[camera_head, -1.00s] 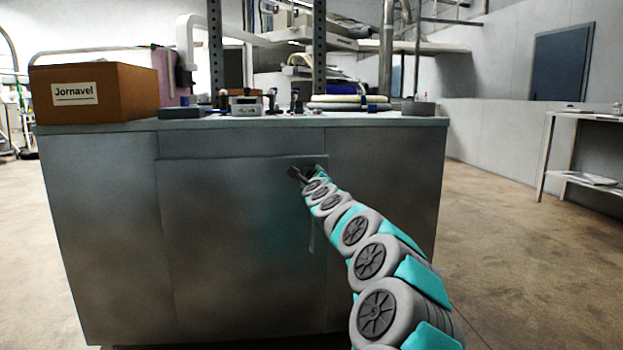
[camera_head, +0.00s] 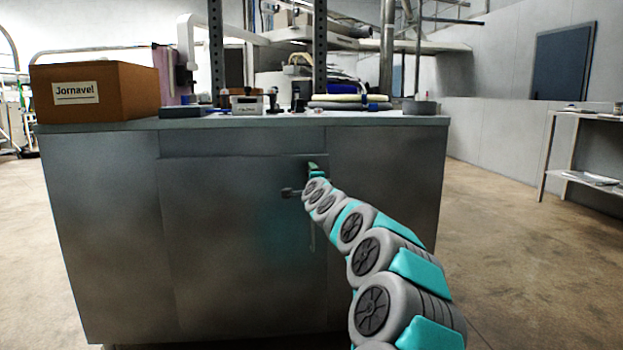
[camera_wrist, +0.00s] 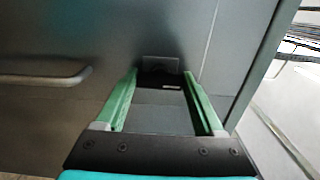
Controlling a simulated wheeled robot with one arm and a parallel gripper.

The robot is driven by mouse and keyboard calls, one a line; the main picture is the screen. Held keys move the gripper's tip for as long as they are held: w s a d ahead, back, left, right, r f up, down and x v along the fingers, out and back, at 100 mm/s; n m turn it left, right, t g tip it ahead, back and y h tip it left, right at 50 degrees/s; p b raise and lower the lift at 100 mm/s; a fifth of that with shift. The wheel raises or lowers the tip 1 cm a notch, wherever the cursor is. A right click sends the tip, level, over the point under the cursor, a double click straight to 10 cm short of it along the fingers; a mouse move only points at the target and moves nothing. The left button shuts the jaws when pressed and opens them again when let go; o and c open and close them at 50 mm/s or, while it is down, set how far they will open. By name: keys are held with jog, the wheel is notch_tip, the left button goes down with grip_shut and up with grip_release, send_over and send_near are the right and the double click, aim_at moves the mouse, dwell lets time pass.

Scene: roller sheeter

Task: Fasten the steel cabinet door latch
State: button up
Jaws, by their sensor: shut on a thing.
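The steel cabinet door (camera_head: 235,240) is flush in the front of the grey cabinet (camera_head: 100,220). Its latch (camera_wrist: 160,79) is a small dark piece in front of a grey plate (camera_wrist: 160,63) on the door, near the upper right corner. My gripper (camera_head: 314,169) is at that corner, and in the wrist view its green fingers (camera_wrist: 160,88) are shut on the latch from both sides. My gripper and arm hide the latch in the head view. Which way the latch points is hard to tell.
A bar handle (camera_wrist: 45,79) stands out from the door close by, lower on the door. A cardboard box (camera_head: 95,90) and small tools lie on the cabinet top (camera_head: 300,121). A table (camera_head: 572,113) stands at the right. Floor beside the cabinet is clear.

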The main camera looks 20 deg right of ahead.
dwell(0.6)
jog(key=o, duration=1.4)
jog(key=shift+p+v, duration=0.35)
jog(key=shift+v, duration=3.55)
